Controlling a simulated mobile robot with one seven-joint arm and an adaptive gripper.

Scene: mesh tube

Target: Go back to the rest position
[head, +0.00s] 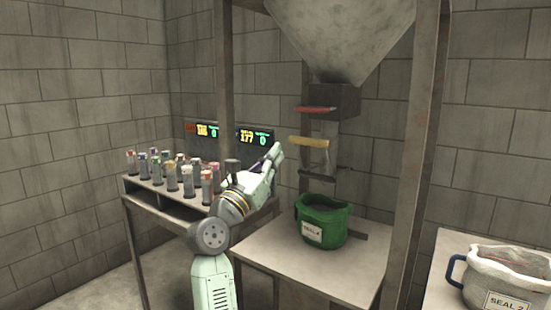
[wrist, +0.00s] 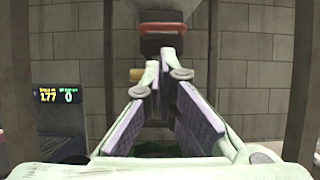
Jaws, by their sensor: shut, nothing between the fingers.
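My gripper (head: 277,152) is raised at the end of my arm, in front of the hopper frame and to the left of the yellow handle. In the wrist view, my gripper (wrist: 166,62) shows its two fingers closing together at the tips, with nothing held between them. In that view the fingertips point toward a red handle (wrist: 163,27) under the hopper; contact cannot be seen. The red handle (head: 315,109) and a yellow handle (head: 309,142) are on the hopper outlet in the head view.
A green pot (head: 322,225) stands on the table (head: 280,251) under the hopper (head: 340,35). A grey pot (head: 509,278) is at the lower right. A rack (head: 160,200) of several capped tubes stands at left. Metal posts (head: 413,150) flank the hopper. A lit display (head: 228,133) hangs behind.

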